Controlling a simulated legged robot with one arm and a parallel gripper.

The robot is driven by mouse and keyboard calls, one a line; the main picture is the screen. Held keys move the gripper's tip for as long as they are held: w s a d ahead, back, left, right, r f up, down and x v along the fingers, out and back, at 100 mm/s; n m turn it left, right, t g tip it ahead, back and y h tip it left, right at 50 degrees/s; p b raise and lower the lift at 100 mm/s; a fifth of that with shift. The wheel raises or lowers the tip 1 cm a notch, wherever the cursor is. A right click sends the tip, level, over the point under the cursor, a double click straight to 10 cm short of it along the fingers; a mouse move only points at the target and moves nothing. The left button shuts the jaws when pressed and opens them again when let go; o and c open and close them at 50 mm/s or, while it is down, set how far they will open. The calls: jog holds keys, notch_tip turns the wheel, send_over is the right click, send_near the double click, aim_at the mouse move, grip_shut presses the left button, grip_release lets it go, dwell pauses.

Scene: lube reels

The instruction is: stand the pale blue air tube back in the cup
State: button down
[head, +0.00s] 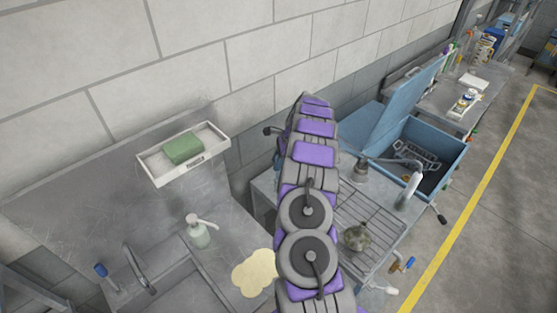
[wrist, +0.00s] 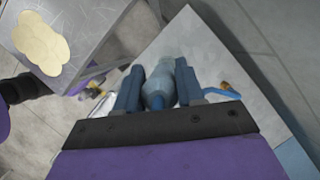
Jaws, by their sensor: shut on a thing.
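My gripper (wrist: 158,85) is in the wrist view, its two dark blue fingers closed around a rounded, pale greyish-blue piece, which looks like the air tube (wrist: 157,92). Only a short part of the tube shows between the fingers; its full length and tilt cannot be told. A pale grey surface lies beyond the fingers. In the head view my own purple and grey arm hides the gripper and the tube. I cannot pick out the cup for certain in either view.
A blue open box (head: 450,158) with a raised lid stands right of my arm, near a wire rack (head: 375,222) holding a greenish lump (head: 356,237). On the left are a white tray (head: 157,179) with a green block (head: 182,148), a pump bottle (head: 199,232) and a cream patch (head: 254,273).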

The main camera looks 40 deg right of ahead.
jog(key=shift+f, duration=0.25)
jog(key=c, duration=0.6)
grip_release()
jog(key=shift+d, duration=0.1)
jog(key=v, duration=1.7)
jog(key=shift+d, duration=0.25)
